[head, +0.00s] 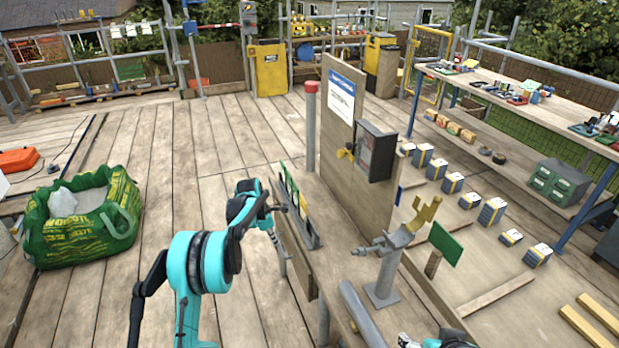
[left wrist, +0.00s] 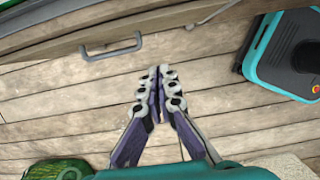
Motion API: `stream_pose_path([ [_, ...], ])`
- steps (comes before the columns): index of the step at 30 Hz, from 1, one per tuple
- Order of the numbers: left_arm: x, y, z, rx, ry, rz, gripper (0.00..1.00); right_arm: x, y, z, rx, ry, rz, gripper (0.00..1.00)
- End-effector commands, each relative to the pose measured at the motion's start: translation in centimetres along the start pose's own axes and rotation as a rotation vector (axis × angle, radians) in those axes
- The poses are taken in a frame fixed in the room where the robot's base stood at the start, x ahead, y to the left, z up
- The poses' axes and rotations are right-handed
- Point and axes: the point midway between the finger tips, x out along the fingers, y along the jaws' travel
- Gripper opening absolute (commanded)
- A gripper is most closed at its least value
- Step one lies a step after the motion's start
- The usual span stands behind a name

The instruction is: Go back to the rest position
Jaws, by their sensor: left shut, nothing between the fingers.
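My left arm, teal and black, rises from the bottom of the head view. Its gripper (head: 280,208) is beside the left edge of the wooden bench (head: 345,262), near the rack of coloured cards. In the left wrist view the fingers (left wrist: 158,95) are closed together, with nothing between them, above the plank floor. A bit of my right arm shows at the bottom edge of the head view, with what looks like its gripper (head: 408,341) cut off by the frame; whether its fingers are open cannot be told.
A green bag (head: 80,215) stands left. The planks between are clear.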

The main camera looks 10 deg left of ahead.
Motion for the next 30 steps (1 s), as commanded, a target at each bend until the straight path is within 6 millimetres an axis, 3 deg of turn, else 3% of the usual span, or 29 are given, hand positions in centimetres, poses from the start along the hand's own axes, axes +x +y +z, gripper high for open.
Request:
stream_pose_path([
  [5,-1.8,-0.7,0.5,0.061,0.001,0.016,0.0,0.0,0.0,0.0,0.0,0.0,0.0,0.75],
  [11,-9.0,-4.7,1.8,0.358,0.019,0.089,0.0,0.0,0.0,0.0,0.0,0.0,0.0,0.75],
  [15,-14.1,-9.0,2.1,0.619,0.048,0.152,0.0,0.0,0.0,0.0,0.0,0.0,0.0,0.75],
  [21,-19.5,-16.0,1.2,0.992,0.114,0.234,0.0,0.0,0.0,0.0,0.0,0.0,0.0,0.75],
  [25,-21.7,-20.9,-0.1,1.234,0.172,0.283,0.0,0.0,0.0,0.0,0.0,0.0,0.0,0.75],
  [30,-22.9,-27.0,-2.6,1.548,0.268,0.339,0.0,0.0,0.0,0.0,0.0,0.0,0.0,0.75],
])
